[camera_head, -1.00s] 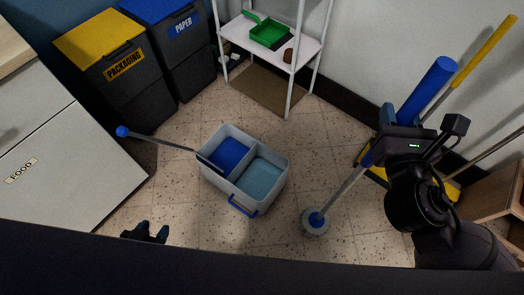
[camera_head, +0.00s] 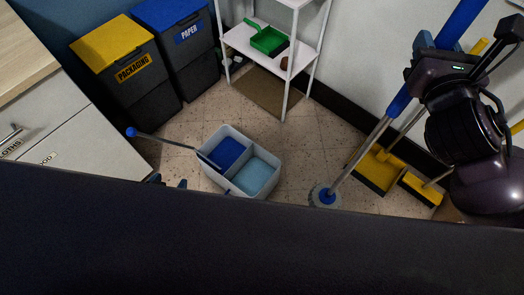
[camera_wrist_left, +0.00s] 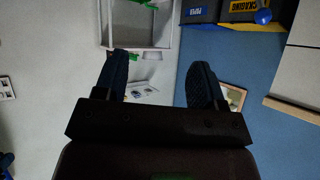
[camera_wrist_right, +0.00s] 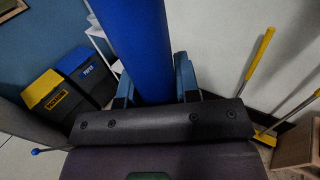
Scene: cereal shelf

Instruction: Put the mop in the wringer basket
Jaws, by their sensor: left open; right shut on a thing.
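The mop (camera_head: 360,148) has a blue upper handle, a metal shaft and a round grey head with a blue centre (camera_head: 324,196). My right gripper (camera_head: 432,72) is shut on its blue handle, which also fills the middle of the right wrist view (camera_wrist_right: 136,45). The mop is tilted, its head low at the right of the bucket; I cannot tell whether it touches the floor. The grey bucket (camera_head: 243,190) has a dark blue wringer basket (camera_head: 228,152) at left and light blue water (camera_head: 252,176) at right. My left gripper (camera_wrist_left: 162,80) is open and empty; in the head view only its fingertips show.
A blue-knobbed lever (camera_head: 160,140) sticks out left from the bucket. Yellow and blue bins (camera_head: 125,65) stand at back left, a white shelf (camera_head: 270,50) behind. A yellow dustpan (camera_head: 378,168) and broom lean at right. Tiled floor between bucket and shelf is clear.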

